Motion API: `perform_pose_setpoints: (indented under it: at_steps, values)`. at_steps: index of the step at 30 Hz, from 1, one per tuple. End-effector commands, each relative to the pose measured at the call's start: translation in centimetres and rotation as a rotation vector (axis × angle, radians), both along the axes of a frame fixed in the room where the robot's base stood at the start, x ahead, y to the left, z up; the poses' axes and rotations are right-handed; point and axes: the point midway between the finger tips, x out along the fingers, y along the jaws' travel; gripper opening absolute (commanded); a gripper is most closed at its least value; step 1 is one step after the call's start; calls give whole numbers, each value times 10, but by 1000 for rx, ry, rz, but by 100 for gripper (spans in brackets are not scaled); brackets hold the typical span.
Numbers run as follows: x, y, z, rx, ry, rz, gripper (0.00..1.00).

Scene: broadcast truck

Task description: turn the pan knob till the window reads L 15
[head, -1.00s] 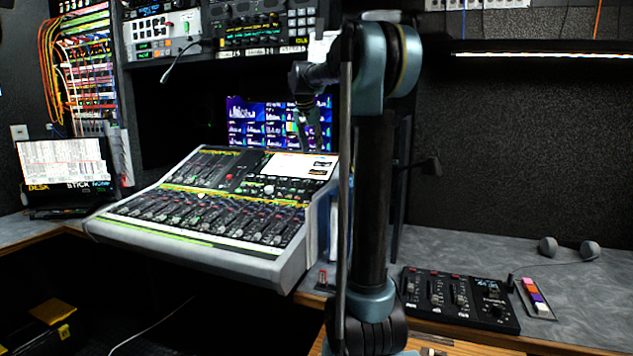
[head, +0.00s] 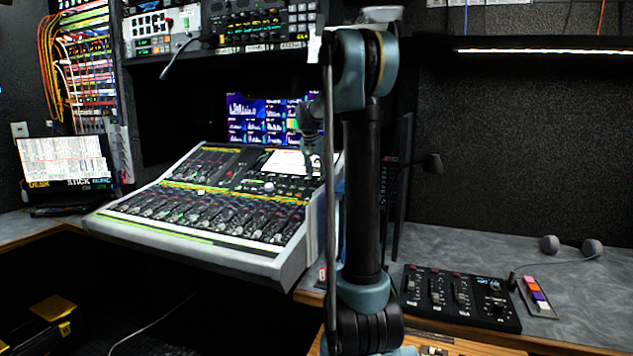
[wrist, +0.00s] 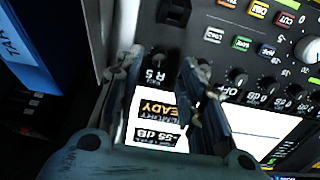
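In the wrist view, a small dark knob (wrist: 159,57) stands on the black panel, with white characters (wrist: 155,76) beside it that look like "R 5". I take this knob to be the pan knob. My gripper (wrist: 159,60) is open, one finger on each side of the knob in the picture. Whether either finger touches it I cannot tell. A white screen (wrist: 158,125) below shows upside-down text, including "READY" and "-55 dB". In the head view, the mixing console (head: 215,205) stands left of my arm, and my gripper (head: 312,155) is over its upper right side, small and partly unclear.
In the wrist view, coloured buttons (wrist: 258,10), more knobs (wrist: 237,77) and a large pale knob (wrist: 308,48) lie to the right. A blue binder-like object (wrist: 25,50) is at the left. In the head view, a small control box (head: 460,298) sits on the right counter.

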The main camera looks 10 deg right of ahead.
Motion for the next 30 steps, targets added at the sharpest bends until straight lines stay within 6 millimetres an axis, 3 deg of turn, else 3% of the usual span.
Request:
perform_pose_setpoints:
  at_steps: [9, 20, 25, 30]
  values:
    - [11, -7, -31, 0, 0, 0, 36]
    - [12, -7, -34, 0, 0, 1, 36]
    - [12, -7, -34, 0, 0, 1, 0]
    - [12, -6, -34, 0, 0, 1, 0]
